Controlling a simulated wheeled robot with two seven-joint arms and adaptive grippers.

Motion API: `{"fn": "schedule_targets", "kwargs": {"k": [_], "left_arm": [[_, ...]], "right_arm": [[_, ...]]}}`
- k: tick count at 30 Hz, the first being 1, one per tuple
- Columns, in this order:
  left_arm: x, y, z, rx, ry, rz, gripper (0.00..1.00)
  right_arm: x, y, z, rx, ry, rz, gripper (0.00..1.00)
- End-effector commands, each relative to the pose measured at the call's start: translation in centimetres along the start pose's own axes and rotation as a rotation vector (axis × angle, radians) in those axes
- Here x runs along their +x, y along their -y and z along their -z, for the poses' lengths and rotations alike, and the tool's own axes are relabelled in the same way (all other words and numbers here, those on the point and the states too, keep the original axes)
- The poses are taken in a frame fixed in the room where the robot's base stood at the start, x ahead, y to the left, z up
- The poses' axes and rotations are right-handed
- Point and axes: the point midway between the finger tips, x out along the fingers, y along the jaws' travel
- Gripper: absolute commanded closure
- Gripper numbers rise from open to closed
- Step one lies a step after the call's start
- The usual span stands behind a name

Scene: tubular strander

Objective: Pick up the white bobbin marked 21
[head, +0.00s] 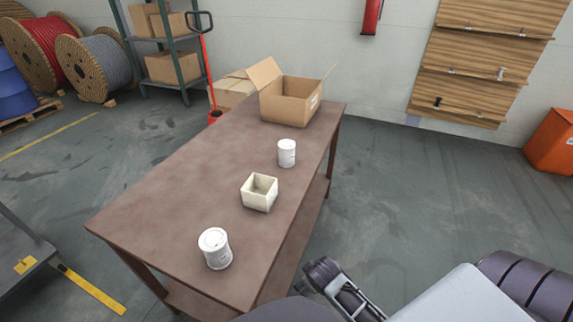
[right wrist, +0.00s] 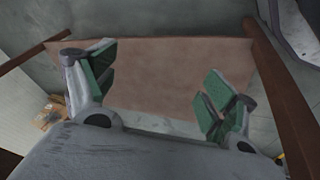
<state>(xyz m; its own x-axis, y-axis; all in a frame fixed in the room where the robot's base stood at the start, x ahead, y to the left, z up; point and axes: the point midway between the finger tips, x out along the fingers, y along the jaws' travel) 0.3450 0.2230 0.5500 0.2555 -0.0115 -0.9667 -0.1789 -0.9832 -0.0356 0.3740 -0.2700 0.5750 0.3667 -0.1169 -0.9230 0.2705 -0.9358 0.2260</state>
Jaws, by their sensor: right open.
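Two white bobbins stand upright on the brown table (head: 150,205) in the head view. The near one (head: 215,250) is close to the table's front end. The far one (head: 287,153) is near the right edge, in front of the cardboard box. I cannot read a number on either, so I cannot tell which is 21. My right gripper (right wrist: 155,88) is open and empty in the right wrist view, with a brown panel beyond its green-padded fingers. No bobbin shows there. My right arm is at the lower right of the head view. My left gripper is not in view.
A cream square open container (head: 260,191) stands between the bobbins. An open cardboard box (head: 290,100) sits at the table's far end. The table has a lower shelf (head: 300,237). A grey cart (head: 22,258) is at the left. Floor right of the table is clear.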

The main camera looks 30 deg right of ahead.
Motion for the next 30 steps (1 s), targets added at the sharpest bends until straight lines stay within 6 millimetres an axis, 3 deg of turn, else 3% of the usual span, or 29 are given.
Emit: {"fn": "schedule_targets", "kwargs": {"k": [5, 11, 21, 30], "left_arm": [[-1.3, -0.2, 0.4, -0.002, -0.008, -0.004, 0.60], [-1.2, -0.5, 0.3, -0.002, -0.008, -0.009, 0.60], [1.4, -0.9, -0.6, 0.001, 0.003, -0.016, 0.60], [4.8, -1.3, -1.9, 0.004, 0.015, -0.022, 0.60]], "right_arm": [[-2.7, -4.4, 2.3, -0.122, -0.070, -0.132, 0.15], [-5.4, -9.6, 5.1, -0.305, -0.148, -0.318, 0.15], [-9.2, -16.4, 10.1, -0.650, -0.244, -0.631, 0.15], [-12.6, -20.4, 14.7, -0.987, -0.292, -0.903, 0.15]]}}
